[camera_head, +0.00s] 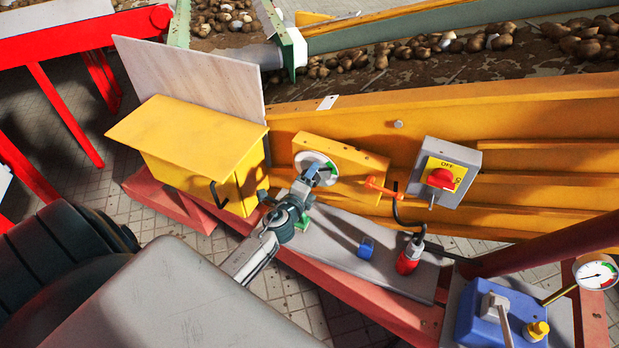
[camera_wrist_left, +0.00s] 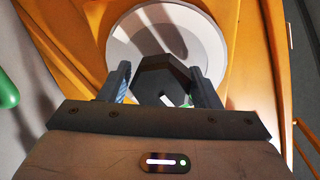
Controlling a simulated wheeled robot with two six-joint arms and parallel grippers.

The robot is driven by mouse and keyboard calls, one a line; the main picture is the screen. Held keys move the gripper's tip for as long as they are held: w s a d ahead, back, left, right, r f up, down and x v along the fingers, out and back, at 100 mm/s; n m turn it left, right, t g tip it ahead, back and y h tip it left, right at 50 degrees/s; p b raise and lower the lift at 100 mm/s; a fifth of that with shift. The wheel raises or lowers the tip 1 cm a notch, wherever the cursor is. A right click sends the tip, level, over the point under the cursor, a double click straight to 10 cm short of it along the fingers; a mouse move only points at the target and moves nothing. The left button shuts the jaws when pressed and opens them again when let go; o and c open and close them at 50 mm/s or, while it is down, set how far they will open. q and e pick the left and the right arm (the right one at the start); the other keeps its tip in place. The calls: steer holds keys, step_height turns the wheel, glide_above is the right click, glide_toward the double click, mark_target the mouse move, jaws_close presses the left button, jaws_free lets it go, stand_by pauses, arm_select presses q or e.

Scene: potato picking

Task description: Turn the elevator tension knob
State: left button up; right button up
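The tension knob (camera_wrist_left: 162,78) is black and many-sided, with a white mark, in front of a round pale disc (camera_wrist_left: 165,30) in the left wrist view. In the head view the disc (camera_head: 309,160) with green marks sits on a yellow block; my gripper hides most of the knob. My left gripper (camera_head: 325,171) is at the disc. In the left wrist view its two fingers (camera_wrist_left: 162,84) stand apart, one on each side of the knob. A thin gap seems to show at the left finger; contact on the right is unclear. My right gripper is not in view.
A grey switch box (camera_head: 455,160) with a red rotary switch is to the right. An orange part (camera_head: 380,187) and a black cable are between. A yellow cabinet (camera_head: 195,145) stands left. A red plug (camera_head: 409,257) and blue box (camera_head: 500,315) with a gauge (camera_head: 596,273) are lower right.

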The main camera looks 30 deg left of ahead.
arm_select(q)
steer(key=o, duration=0.3)
steer(key=shift+s, duration=0.15)
steer(key=b+v, duration=0.2)
steer(key=v, duration=0.8)
steer(key=shift+s, duration=0.3)
steer(key=shift+d, duration=0.1)
